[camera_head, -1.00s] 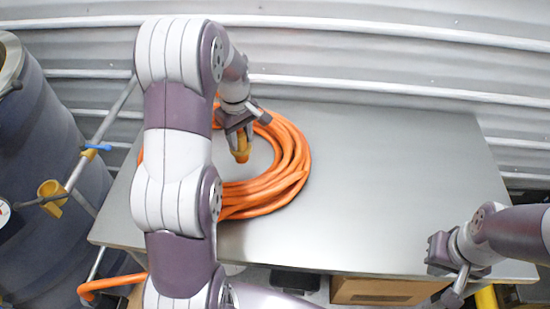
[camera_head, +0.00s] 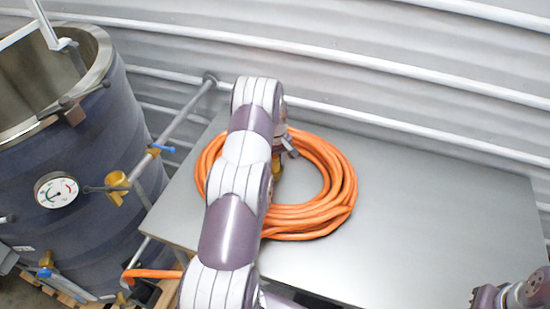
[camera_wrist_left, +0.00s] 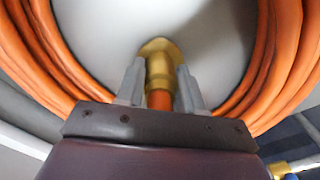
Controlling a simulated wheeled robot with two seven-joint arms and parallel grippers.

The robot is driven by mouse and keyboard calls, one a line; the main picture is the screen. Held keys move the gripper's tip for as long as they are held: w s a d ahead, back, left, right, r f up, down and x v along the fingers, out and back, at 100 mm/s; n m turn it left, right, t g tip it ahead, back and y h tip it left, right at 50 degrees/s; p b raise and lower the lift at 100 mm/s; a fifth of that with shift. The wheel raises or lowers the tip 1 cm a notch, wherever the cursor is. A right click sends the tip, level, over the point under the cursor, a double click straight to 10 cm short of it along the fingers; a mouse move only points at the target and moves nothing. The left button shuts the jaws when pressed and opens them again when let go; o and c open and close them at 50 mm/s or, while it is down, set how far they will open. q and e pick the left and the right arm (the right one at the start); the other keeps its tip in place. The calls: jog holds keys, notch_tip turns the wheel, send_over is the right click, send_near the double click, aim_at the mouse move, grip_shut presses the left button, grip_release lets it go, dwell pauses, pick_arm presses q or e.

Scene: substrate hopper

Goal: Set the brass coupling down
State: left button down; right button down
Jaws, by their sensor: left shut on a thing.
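The brass coupling (camera_wrist_left: 160,66) shows in the left wrist view between the two fingers of my left gripper (camera_wrist_left: 158,84), with a short orange hose end behind it. My left gripper is shut on it. In the head view the coupling (camera_head: 276,168) is mostly hidden by my left arm and gripper (camera_head: 279,158), inside the ring of the coiled orange hose (camera_head: 335,205) on the metal table (camera_head: 420,220). I cannot tell whether the coupling touches the table top. My right gripper (camera_head: 487,297) is at the lower right edge of the head view, and its fingers are not clear.
A large dark tank (camera_head: 75,170) with a pressure gauge (camera_head: 57,190) stands left of the table. A pipe with a blue-handled valve (camera_head: 160,148) runs between tank and wall. The table's right half is bare. A corrugated wall (camera_head: 350,50) is behind.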

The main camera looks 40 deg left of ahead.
pick_arm(q)
jog(key=shift+f, duration=0.1)
jog(key=c, duration=0.7)
grip_release()
